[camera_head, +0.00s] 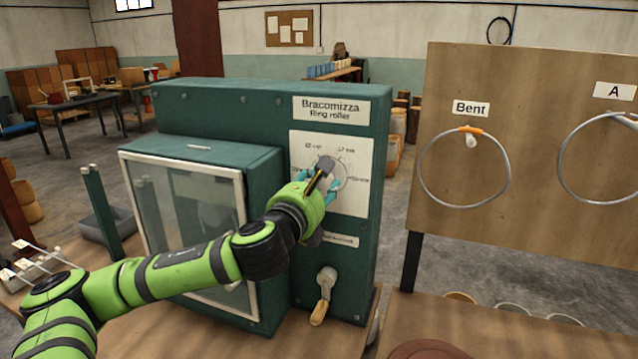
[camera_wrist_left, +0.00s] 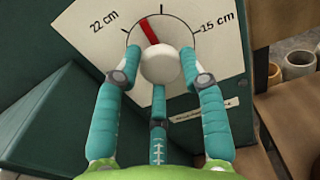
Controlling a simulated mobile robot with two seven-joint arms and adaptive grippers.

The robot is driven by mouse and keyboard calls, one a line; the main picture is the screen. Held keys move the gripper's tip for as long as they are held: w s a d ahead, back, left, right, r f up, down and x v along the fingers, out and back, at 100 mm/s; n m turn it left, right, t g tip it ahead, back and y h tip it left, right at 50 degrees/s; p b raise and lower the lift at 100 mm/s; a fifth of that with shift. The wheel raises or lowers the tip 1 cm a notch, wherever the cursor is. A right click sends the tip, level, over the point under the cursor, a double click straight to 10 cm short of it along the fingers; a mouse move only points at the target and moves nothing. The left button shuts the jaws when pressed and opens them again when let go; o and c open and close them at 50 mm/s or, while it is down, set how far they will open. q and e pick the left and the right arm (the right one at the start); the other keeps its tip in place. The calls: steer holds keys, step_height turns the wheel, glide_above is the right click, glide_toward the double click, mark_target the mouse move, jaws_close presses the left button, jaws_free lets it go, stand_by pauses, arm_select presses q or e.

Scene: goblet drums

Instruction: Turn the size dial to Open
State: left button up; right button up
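The size dial (camera_wrist_left: 160,66) is a white round knob with a red pointer on the machine's white panel. In the left wrist view its pointer leans up and left, between the 22 cm side and the top tick; 15 cm is at right. No Open label is readable. My left gripper (camera_head: 322,188) is at the dial in the head view and hides most of it. In the left wrist view the teal fingers (camera_wrist_left: 160,62) close in on the knob from left, right and below, seemingly touching it. My right gripper is in neither view.
The green ring roller (camera_head: 260,95) has a glass-fronted box (camera_head: 190,215) left of the dial and a crank handle (camera_head: 322,297) below. A wooden board (camera_head: 535,150) with metal rings stands at right. Floor shows between machine and board.

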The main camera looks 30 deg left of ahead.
arm_select(q)
steer(key=shift+r, duration=0.45)
steer(key=shift+a+n, duration=0.1)
steer(key=shift+n, duration=0.4)
steer(key=shift+a+f+n, duration=0.1)
steer(key=shift+f+n, duration=0.05)
steer(key=shift+n, duration=4.15)
steer(key=shift+a+f+n, duration=0.1)
steer(key=shift+n, duration=4.2)
